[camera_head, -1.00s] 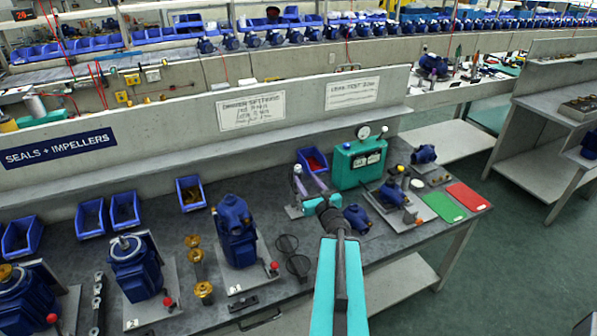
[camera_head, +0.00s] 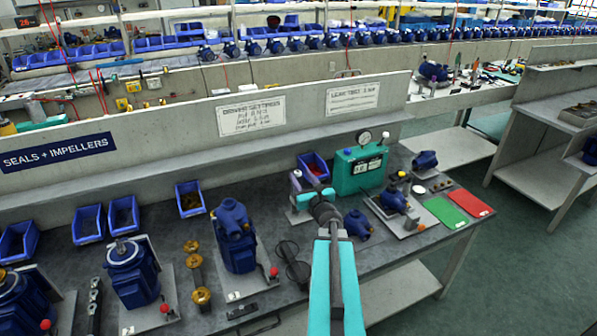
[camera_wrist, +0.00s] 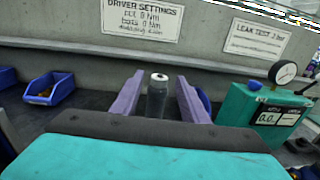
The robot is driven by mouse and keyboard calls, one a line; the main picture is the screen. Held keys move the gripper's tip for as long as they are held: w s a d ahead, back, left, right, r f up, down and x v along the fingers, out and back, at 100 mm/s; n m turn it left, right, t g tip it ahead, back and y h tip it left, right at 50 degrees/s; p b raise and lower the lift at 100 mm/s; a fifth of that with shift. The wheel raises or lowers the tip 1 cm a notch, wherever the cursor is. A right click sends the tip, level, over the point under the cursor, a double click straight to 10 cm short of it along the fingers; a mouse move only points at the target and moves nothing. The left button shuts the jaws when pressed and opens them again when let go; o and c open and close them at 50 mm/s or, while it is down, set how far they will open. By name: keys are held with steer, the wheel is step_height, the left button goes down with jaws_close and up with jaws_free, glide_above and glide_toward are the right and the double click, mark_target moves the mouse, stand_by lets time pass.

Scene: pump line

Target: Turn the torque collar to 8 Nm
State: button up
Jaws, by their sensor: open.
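In the wrist view, my gripper (camera_wrist: 159,78) is open, with one purple finger on each side of a dark grey upright cylinder (camera_wrist: 157,102) with a pale cap. The cylinder looks like the torque driver with its collar. I cannot tell whether the fingers touch it, and its lower part is hidden by my gripper body. No scale on it is readable. In the head view, my gripper (camera_head: 309,184) is over the bench, left of the green gauge box, and my wrist hides much of the driver.
The green gauge box (camera_head: 359,170) stands close on the right; blue bins (camera_head: 313,167) are behind. Blue pumps (camera_head: 234,236) stand to the left and another (camera_head: 357,225) to the right. A driver settings sign (camera_head: 250,115) hangs on the wall. Green (camera_head: 445,211) and red mats lie right.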

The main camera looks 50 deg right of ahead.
mark_target(300, 174)
steer(key=shift+p+x, duration=0.55)
steer(key=shift+x, duration=1.35)
steer(key=shift+c, duration=0.2)
jaws_close()
steer(key=shift+d, duration=0.15)
